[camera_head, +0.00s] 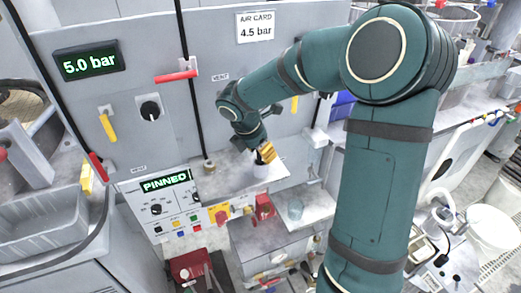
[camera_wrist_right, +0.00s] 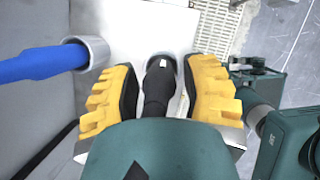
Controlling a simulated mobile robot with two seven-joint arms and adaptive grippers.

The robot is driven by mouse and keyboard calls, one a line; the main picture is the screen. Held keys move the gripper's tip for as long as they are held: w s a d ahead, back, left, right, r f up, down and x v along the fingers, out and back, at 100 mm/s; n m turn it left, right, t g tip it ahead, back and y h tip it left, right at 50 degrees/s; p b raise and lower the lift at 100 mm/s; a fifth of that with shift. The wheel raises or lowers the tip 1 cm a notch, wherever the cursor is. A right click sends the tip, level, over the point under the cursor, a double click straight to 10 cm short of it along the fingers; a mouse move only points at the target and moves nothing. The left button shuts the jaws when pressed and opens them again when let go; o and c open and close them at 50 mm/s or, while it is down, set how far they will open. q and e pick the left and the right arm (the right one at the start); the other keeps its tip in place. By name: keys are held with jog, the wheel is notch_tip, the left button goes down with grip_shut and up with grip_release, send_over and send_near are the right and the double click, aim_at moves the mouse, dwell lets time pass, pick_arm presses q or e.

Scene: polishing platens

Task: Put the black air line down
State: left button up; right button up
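The black air line (camera_wrist_right: 158,90) shows in the right wrist view as a dark, round end piece between the yellow fingers of my right gripper (camera_wrist_right: 160,95). Narrow light gaps show on both sides of it, so the fingers appear open around it and apart from it. In the head view my right gripper (camera_head: 266,152) is at the small shelf on the grey panel, just above a whitish cup-like holder (camera_head: 260,171). The line's far end and how it sits in the holder are hidden. My left gripper is out of view.
A blue line (camera_wrist_right: 40,64) with a grey collar (camera_wrist_right: 96,52) is close left of my fingers in the wrist view. The panel carries a "5.0 bar" display (camera_head: 89,62), an "AIR CARD 4.5 bar" sign (camera_head: 255,27) and a "PINNED" display (camera_head: 166,182).

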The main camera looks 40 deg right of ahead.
jog(key=shift+r, duration=0.15)
jog(key=shift+a+r, duration=0.1)
jog(key=shift+r, duration=0.2)
jog(key=p+v, duration=0.1)
jog(key=v, duration=1)
jog(key=shift+r, duration=0.2)
jog(key=shift+a, duration=0.1)
